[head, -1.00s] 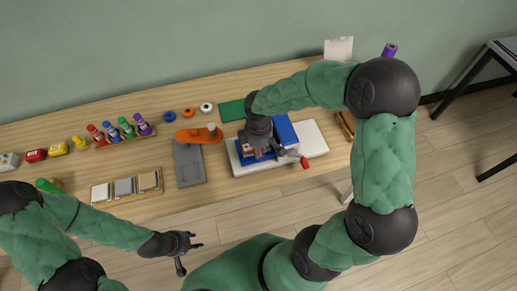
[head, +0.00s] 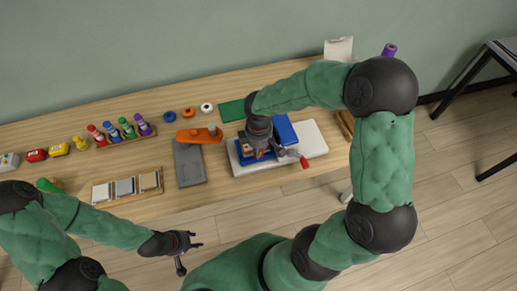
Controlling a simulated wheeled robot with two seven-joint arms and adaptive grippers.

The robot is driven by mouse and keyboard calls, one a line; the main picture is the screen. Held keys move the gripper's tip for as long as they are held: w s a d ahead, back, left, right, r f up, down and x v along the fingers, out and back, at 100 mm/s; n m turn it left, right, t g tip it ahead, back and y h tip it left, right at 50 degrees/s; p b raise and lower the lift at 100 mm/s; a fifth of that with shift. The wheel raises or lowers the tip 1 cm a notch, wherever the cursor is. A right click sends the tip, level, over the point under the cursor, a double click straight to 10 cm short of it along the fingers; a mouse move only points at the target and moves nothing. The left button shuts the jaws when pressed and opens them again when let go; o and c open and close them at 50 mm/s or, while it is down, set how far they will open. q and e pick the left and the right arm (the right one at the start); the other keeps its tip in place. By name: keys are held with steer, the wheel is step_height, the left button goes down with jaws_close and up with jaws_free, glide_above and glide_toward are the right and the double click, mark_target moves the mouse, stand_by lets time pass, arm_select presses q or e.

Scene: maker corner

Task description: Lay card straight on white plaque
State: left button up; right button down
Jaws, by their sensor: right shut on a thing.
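Three flat pieces lie side by side in a wooden holder at the front left; the leftmost is a white plaque (head: 102,192). My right gripper (head: 262,155) is over the blue device (head: 285,131) on a white base (head: 312,140). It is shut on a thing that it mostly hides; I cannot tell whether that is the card. Small orange and white patches show at its fingers. My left gripper (head: 191,257) is open and empty, in front of the table edge and to the right of the holder. I cannot make out a separate card.
A grey board (head: 189,166) with an orange tool (head: 199,135) lies between the holder and the blue device. A green mat (head: 231,111) is behind. Several coloured bottles and small boxes line the left. A red knob (head: 304,163) sticks out near my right gripper.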

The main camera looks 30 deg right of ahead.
steer(key=shift+f+b, duration=0.35)
steer(key=shift+f, duration=0.2)
stand_by(0.4)
steer(key=c, duration=1.1)
jaws_free()
steer(key=shift+o, duration=0.2)
step_height(320, 180, up, 12)
